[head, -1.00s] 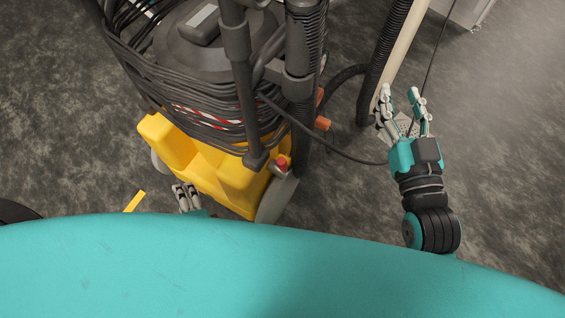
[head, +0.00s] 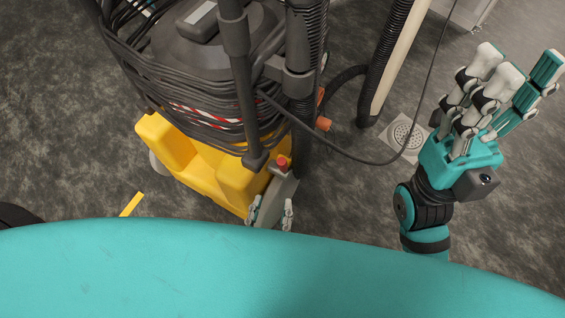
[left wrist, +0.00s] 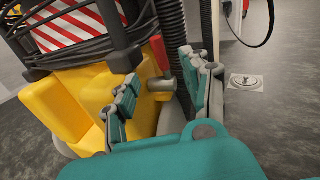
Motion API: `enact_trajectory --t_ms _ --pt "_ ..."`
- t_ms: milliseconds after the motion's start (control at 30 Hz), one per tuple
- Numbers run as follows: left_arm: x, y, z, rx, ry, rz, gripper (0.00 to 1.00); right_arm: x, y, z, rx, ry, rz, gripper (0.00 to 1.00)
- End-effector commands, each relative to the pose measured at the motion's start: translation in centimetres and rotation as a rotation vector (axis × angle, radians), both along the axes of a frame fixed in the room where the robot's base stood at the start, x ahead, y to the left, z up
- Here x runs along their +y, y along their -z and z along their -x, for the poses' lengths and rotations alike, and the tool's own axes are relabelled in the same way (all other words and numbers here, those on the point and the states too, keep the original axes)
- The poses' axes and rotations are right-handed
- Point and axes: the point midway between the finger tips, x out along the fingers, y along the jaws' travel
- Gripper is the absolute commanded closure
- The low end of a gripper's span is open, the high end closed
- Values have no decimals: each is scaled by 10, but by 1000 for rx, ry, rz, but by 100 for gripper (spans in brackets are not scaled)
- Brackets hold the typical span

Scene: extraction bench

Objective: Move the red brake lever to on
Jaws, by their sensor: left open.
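The red brake lever (head: 281,163) sits low on the right side of the yellow base (head: 178,165) of the vacuum machine, beside its wheel. In the left wrist view the red lever (left wrist: 160,54) is a tilted red handle above a grey metal piece. My left gripper (head: 271,210) is open and empty near the wheel, just on the near side of the lever. In the left wrist view the lever shows between its two spread fingers (left wrist: 160,88), with no visible contact. My right gripper (head: 516,82) is open and empty at the far right, away from the machine.
The machine carries a dark motor head (head: 215,40), coiled cables and upright pipes close above the lever. A black cable (head: 352,158) loops to the right. A floor drain (head: 404,138) lies at right. A yellow strip (head: 131,204) lies on the floor at left.

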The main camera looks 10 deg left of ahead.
Motion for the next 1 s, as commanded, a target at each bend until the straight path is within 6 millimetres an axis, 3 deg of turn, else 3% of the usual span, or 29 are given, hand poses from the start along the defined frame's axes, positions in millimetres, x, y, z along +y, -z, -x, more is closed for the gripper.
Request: enact_trajectory --t_ms 300,500,933,1000 --pt "-2 1 -70 -2 -6 4 52 2 -3 -4 -42 3 5 60" --pt "-4 1 -98 -1 -4 3 52 2 -5 -5 -55 3 6 60" --pt "-4 0 -108 1 -1 2 52 2 -10 -5 -67 4 6 60" --pt "-4 0 -108 1 -2 2 60 2 -10 -5 -68 4 5 60"
